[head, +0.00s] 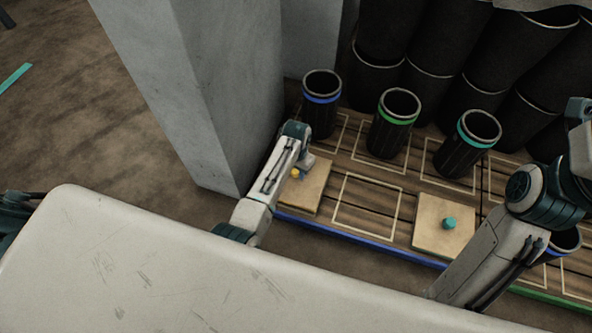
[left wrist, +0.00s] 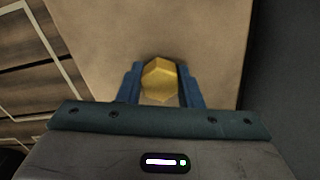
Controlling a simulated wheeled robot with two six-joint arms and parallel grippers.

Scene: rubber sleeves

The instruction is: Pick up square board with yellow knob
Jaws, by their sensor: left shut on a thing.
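The square board with the yellow knob (head: 314,190) lies at the left end of the wooden platform in the head view. Its light tan surface fills much of the left wrist view (left wrist: 200,35). The yellow knob (left wrist: 159,82) sits between the blue fingers of my left gripper (left wrist: 160,88), which is shut on it. In the head view the knob (head: 295,173) shows beside my left gripper (head: 298,168). My right arm comes in at the right, and its gripper's fingers cannot be made out.
A second square board with a teal knob (head: 449,223) lies further right on the platform. Black sleeves with a blue (head: 321,104), a green (head: 393,125) and a teal band (head: 467,144) stand behind. A grey pillar (head: 203,90) rises close to the left arm. An empty white-outlined square (head: 367,206) lies between the boards.

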